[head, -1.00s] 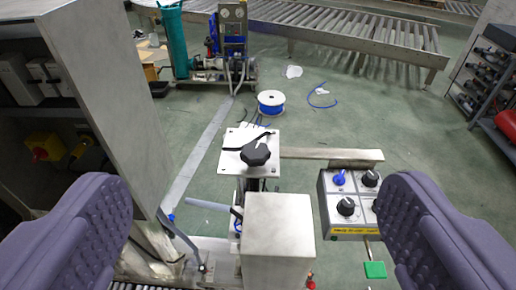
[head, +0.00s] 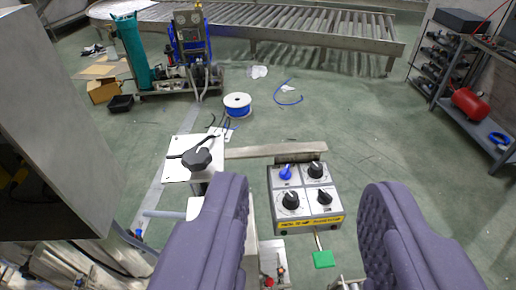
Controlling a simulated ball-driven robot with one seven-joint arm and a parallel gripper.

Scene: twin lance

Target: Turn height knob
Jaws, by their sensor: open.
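A large black star-shaped knob (head: 197,159) sits on a pale metal plate (head: 180,172) at the top of a post, left of my gripper. A grey control box (head: 310,217) with a yellow label strip carries several small knobs, one blue (head: 286,173) and the others black, such as the one at its lower left (head: 290,201). Which knob sets the height cannot be told; the label is too small to read. My gripper (head: 305,220) is open and empty, its two purple padded fingers on either side of the control box in the picture. The left finger hides part of the post.
A metal bar (head: 275,151) runs from the post to the box. A green tag (head: 323,259) hangs below the box. A grey cabinet (head: 60,120) stands close at left. A blue cable spool (head: 237,106) and roller conveyor (head: 300,32) lie beyond; a shelf (head: 465,100) stands at right.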

